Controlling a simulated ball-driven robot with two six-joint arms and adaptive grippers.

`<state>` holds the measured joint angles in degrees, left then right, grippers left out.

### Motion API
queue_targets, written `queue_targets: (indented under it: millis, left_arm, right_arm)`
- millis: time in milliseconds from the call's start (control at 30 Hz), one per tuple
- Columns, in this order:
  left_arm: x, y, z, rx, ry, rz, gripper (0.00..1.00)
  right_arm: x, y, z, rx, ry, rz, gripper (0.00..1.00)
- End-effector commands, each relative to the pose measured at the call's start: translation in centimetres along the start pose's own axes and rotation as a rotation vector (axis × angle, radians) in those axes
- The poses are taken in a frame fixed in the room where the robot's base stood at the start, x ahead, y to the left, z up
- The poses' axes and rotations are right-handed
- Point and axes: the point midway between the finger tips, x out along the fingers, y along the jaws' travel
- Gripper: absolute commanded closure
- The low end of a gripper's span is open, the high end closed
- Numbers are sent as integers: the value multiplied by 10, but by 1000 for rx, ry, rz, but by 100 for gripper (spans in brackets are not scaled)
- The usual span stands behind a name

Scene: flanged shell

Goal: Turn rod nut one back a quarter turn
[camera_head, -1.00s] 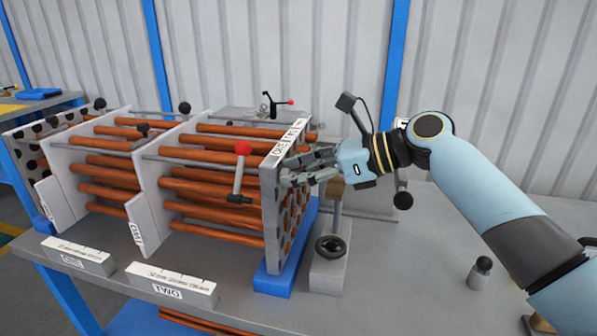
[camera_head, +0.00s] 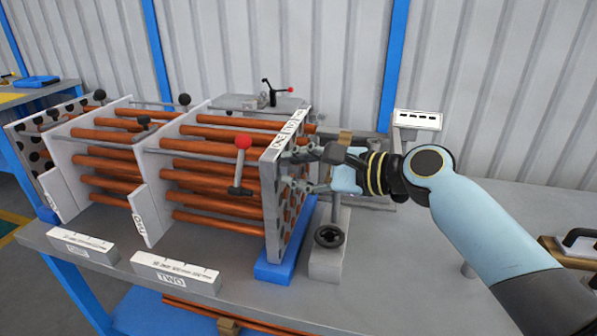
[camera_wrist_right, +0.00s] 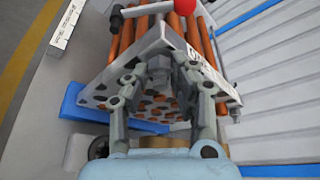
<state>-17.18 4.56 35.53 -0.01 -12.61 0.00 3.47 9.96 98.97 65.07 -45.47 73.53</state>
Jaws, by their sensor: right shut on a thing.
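The shell is a row of copper tubes (camera_head: 215,205) running through white plates, closed at the right by a grey perforated end plate (camera_head: 270,215). A grey hex rod nut (camera_wrist_right: 158,68) sits on that plate in the right wrist view. My right gripper (camera_head: 300,172) is at the plate's right face. In the wrist view my right gripper (camera_wrist_right: 160,70) has one finger on each side of the nut and is shut on it. The exact finger contact is hard to see. The nut's number cannot be read. My left gripper is out of view.
A red-knobbed lever (camera_head: 241,165) stands before the shell near the end plate. A post with a black handwheel (camera_head: 328,236) is just below my right gripper. Label blocks, one marked TWO (camera_head: 175,275), lie along the front edge. The bench at the right is mostly free.

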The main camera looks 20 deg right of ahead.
Motion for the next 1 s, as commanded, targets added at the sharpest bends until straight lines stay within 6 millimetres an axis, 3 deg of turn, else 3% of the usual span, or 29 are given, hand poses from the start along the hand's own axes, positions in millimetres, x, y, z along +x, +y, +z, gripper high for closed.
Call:
queue_targets:
  millis: [600, 1000]
  left_arm:
    - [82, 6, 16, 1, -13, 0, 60]
    - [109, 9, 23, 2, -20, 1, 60]
  right_arm:
    - [2, 9, -4, -495, -3, -206, 100]
    - [2, 7, -2, -646, -3, -268, 100]
